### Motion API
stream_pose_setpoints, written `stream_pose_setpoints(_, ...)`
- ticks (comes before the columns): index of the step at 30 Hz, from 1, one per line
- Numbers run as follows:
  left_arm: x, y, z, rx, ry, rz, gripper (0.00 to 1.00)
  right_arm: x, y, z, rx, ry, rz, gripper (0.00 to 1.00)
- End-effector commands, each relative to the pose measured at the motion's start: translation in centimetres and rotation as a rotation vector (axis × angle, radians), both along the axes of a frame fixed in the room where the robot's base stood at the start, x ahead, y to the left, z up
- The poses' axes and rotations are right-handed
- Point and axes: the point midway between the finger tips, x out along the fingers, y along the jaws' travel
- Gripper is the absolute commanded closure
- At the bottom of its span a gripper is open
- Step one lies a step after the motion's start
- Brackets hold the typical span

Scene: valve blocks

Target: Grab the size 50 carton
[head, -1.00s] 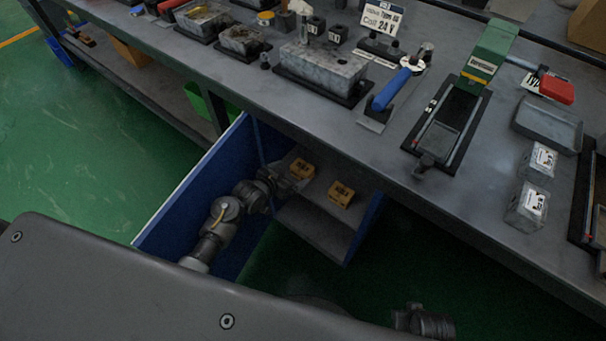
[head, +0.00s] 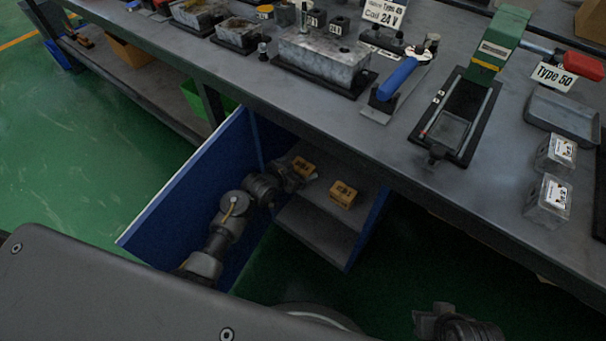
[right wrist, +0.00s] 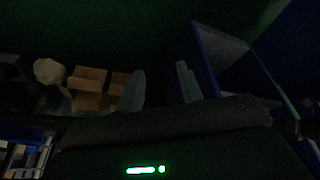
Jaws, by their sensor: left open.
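Two small yellow-orange cartons sit on the upper shelf of an open blue cabinet under the bench: the left carton (head: 302,165) and the right carton (head: 343,193). Both have dark print on top, too small to read, so I cannot tell which is size 50. My left gripper (head: 304,180) is open, just in front of the left carton, at the cabinet's left side. I cannot tell whether it touches the carton. In the right wrist view my right gripper (right wrist: 160,86) has its two fingers apart with nothing between them.
The cabinet's blue door (head: 185,185) stands open on the left of my left arm. The bench edge overhangs the shelf (head: 318,210). On the bench are a green press (head: 495,45), a "Type 50" sign (head: 553,77) and clear boxes (head: 548,200). The right wrist view is dark.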

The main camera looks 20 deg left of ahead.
Motion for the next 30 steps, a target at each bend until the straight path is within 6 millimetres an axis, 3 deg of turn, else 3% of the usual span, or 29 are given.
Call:
stream_pose_setpoints(2, 0.6, -0.4, -0.9, -0.001, -0.003, 0.000, 0.06, 0.1, 0.4, 1.1, 0.007, -0.050, 0.009, 0.64)
stream_pose_setpoints(9, 1.5, -0.7, -1.2, -0.001, -0.002, 0.000, 0.06, 4.5, 3.0, 3.0, 0.070, -0.316, 0.082, 0.64)
stream_pose_setpoints(15, 2.1, -0.9, -1.5, 0.000, -0.001, 0.000, 0.06, 7.0, 5.2, 5.0, 0.126, -0.510, 0.133, 0.64)
stream_pose_setpoints(28, 2.3, -1.0, -1.5, 0.000, 0.000, 0.000, 0.06, 8.0, 6.3, 6.3, 0.157, -0.601, 0.156, 0.64)
stream_pose_setpoints(30, 2.3, -1.0, -1.5, 0.000, 0.000, 0.000, 0.13, 7.9, 6.3, 6.3, 0.157, -0.600, 0.156, 0.64)
